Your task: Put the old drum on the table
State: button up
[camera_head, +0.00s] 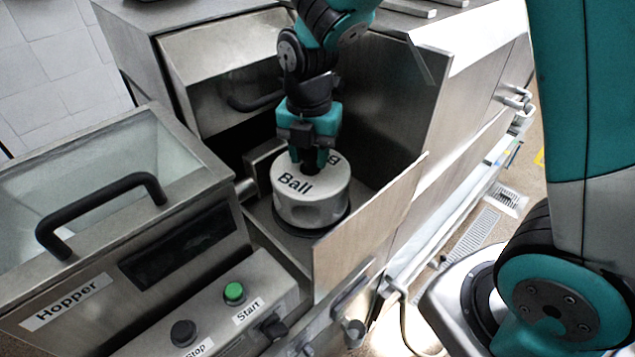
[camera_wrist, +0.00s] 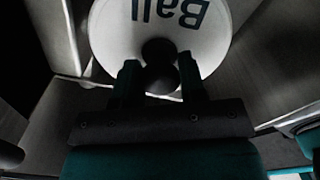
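The drum (camera_head: 312,207) is a squat pale grey cylinder with "Ball" printed on its flat top. It sits upright inside the open steel chamber of the machine. Its top also shows in the wrist view (camera_wrist: 112,35), with a dark round knob (camera_wrist: 160,50) at the middle. My gripper (camera_head: 309,160) points down at the top of the drum. In the wrist view my gripper's fingers (camera_wrist: 160,82) stand on either side of the knob. I cannot tell whether they touch it. No table can be made out clearly.
Steel chamber walls and an open door panel (camera_head: 362,225) stand close around the drum. A hopper (camera_head: 195,190) with a black handle (camera_head: 100,205) is at the left. A green start button (camera_head: 234,292) and a black stop button (camera_head: 183,333) are in front.

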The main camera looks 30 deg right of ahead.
jog(key=shift+c, duration=0.5)
jog(key=shift+r, duration=0.25)
jog(key=shift+r+p, duration=2.05)
jog(key=shift+p, duration=0.05)
